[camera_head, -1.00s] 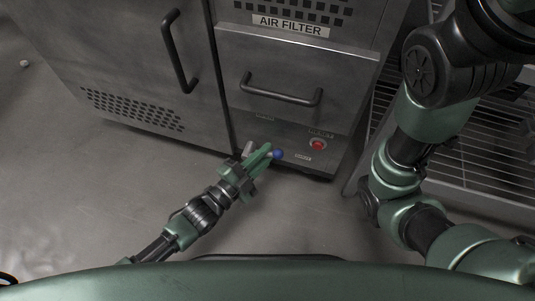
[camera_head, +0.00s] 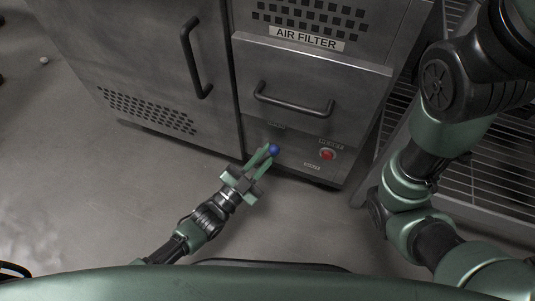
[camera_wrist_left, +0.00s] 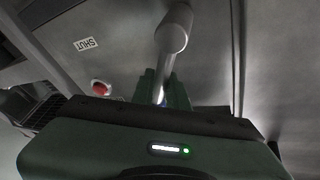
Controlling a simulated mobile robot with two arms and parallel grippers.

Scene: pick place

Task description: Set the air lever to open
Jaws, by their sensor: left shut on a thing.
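The air lever is on the lower front panel of the air filter cabinet, with a blue ball knob (camera_head: 273,150) at its end. In the left wrist view its grey metal lever (camera_wrist_left: 174,32) runs down between my green fingers. My left gripper (camera_head: 265,158) is shut on the lever near the knob; it also shows in the left wrist view (camera_wrist_left: 162,92). The fingers hide part of the lever. A label reading SHUT (camera_wrist_left: 86,45) is on the panel in the left wrist view. My right gripper is out of view; only its arm shows.
A red button (camera_head: 327,154) sits on the panel right of the lever. A drawer handle (camera_head: 293,101) is above, and a cabinet door handle (camera_head: 194,57) is at upper left. A wire rack (camera_head: 480,150) stands at right.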

